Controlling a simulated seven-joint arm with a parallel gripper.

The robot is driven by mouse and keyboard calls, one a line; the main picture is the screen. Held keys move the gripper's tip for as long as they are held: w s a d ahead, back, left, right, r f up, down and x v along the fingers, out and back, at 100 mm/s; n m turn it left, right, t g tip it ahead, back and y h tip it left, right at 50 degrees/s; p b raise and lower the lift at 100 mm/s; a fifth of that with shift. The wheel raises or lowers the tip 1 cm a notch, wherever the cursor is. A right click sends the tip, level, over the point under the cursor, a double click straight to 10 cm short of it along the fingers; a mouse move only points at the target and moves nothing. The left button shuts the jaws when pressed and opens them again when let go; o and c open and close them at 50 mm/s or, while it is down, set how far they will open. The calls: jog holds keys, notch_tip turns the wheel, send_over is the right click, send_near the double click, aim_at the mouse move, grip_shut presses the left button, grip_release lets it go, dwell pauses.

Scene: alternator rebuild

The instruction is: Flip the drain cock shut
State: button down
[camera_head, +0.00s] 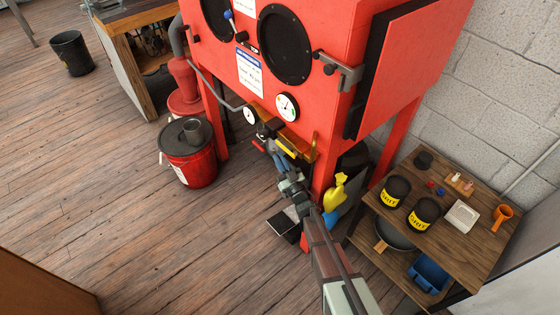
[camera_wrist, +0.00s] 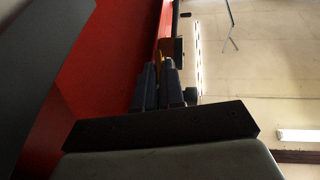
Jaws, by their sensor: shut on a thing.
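My gripper (camera_head: 272,146) reaches up under the front of the red blast cabinet, by the brass-coloured pipework below the gauges. In the wrist view, my gripper's dark fingers (camera_wrist: 158,72) are shut on a small yellow piece, apparently the drain cock's handle (camera_wrist: 159,57); only a sliver of it shows between the tips. In the head view the cock's body is mostly hidden behind my fingers, so I cannot tell how its lever is turned.
The red cabinet (camera_head: 330,95) rises over my gripper, with a white gauge (camera_head: 286,107) just above. A red bucket (camera_head: 189,160) stands to the left. A yellow bottle (camera_head: 335,193) is close right of my arm. A wooden bench (camera_head: 465,255) stands further right.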

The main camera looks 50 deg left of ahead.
jog(key=shift+s+t, duration=0.1)
jog(key=shift+t, duration=0.2)
jog(key=s+a+m+t+h, duration=0.1)
jog(key=m+t+h, duration=0.4)
jog(key=t+h, duration=0.1)
jog(key=s+a+m+t+h, duration=0.1)
jog(key=a+m+t+h, duration=0.1)
jog(key=m+t+h, duration=0.3)
jog(key=s+a+m+t+h, duration=0.1)
jog(key=m+t+h, duration=0.4)
jog(key=h, duration=0.5)
jog(key=shift+s+a+m+t+h, duration=0.25)
jog(key=shift+m+t+h, duration=0.15)
jog(key=shift+t, duration=0.6)
jog(key=shift+h, duration=0.4)
jog(key=c, duration=1.2)
grip_release()
jog(key=shift+c, duration=0.2)
jog(key=v, duration=1.3)
jog(key=shift+s, duration=0.35)
